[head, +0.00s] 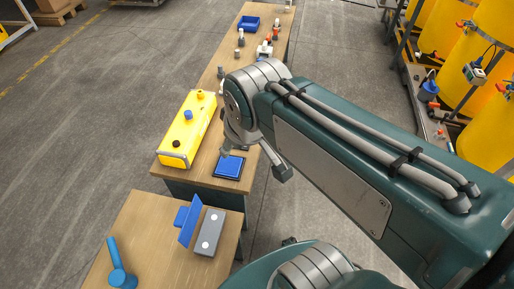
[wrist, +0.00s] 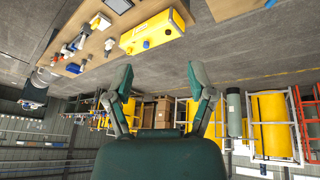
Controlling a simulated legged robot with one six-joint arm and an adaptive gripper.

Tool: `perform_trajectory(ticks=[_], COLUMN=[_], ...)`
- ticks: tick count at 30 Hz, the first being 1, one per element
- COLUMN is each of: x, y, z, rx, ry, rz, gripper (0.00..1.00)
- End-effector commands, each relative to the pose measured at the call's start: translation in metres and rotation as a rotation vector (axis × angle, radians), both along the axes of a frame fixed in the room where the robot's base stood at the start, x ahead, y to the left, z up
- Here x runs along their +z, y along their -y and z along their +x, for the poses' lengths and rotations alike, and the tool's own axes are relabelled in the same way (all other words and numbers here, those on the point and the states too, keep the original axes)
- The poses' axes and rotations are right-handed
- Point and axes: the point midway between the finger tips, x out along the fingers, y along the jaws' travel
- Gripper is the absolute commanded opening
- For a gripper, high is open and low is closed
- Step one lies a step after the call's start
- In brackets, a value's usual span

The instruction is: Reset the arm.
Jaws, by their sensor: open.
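My arm (head: 340,150) reaches from the lower right of the head view to the middle, with its bent end above the right side of the long wooden bench. In the wrist view my gripper (wrist: 160,76) has its two fingers spread wide apart, with nothing between them. In the head view the gripper is largely hidden behind the arm; finger-like parts show below the arm's end, close to a blue square tray (head: 229,167). I cannot tell the gap between them and the tray.
The bench (head: 188,179) carries a yellow box (head: 187,128) with coloured caps, small fittings and a blue bin (head: 249,23). A nearer table (head: 150,245) holds a blue handled part (head: 120,265) and a grey block (head: 208,232). Yellow tanks (head: 447,28) stand at right.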

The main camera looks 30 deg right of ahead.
Motion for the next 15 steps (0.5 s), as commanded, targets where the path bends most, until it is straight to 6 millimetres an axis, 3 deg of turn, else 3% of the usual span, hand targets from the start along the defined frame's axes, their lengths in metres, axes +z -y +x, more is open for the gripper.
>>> perform_trajectory(ticks=[3, 6, 15], x=[0.0, -0.002, -0.003], y=[0.017, 0.023, 0.025], z=[-0.024, -0.034, -0.037], rx=[-0.187, -0.273, -0.301], ry=[0.041, 0.056, 0.059], rz=[0.074, 0.109, 0.122], gripper=[0.71, 0.71, 0.71])
